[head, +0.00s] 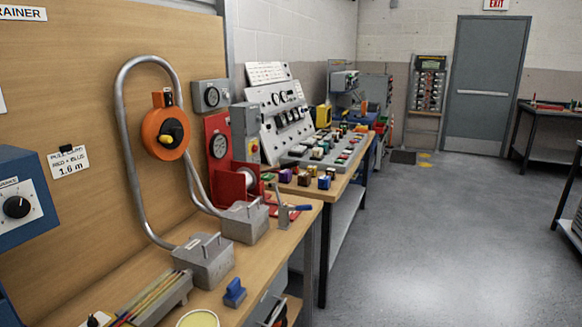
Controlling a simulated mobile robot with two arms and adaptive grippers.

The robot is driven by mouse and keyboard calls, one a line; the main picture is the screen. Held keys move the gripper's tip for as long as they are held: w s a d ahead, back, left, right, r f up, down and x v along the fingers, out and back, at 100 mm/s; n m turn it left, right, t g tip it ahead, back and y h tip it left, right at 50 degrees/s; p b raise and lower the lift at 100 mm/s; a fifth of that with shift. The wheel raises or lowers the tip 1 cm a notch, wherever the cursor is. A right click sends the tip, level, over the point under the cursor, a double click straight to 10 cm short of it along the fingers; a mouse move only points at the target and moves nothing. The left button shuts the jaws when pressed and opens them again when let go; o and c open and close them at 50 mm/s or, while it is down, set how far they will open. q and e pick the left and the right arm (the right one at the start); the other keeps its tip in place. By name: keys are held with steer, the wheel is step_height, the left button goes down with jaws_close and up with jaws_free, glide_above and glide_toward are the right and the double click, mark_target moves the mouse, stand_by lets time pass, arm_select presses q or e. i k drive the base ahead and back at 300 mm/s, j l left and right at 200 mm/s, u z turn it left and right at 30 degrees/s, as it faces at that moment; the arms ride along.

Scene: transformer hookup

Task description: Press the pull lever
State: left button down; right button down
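A small grey lever with a blue grip (299,208) sticks out near the bench's right edge, beside the red machine. It looks like the pull lever, but I cannot read any label on it. The red machine (217,170) carries a round gauge (219,146) and a pale drum. No gripper of mine is in view, and nothing touches the lever.
A bent metal conduit (124,130) runs down to two grey boxes with handles (205,262). A blue-handled block (234,293) lies on the near bench. The floor (430,240) to the right is clear.

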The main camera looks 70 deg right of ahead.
mark_target(295, 164)
steer(key=k+l+z, duration=0.1)
steer(key=z, duration=1.95)
steer(key=u, duration=1.2)
steer(key=i+l, duration=0.15)
steer(key=l, duration=0.25)
steer(key=i+l, duration=0.15)
steer(key=l, duration=0.25)
steer(key=i+l, duration=0.15)
steer(key=l, duration=0.25)
steer(key=i+l, duration=0.15)
steer(key=l, duration=0.25)
steer(key=i+l, duration=0.15)
steer(key=l, duration=0.25)
steer(key=i+l, duration=0.15)
steer(key=l, duration=0.25)
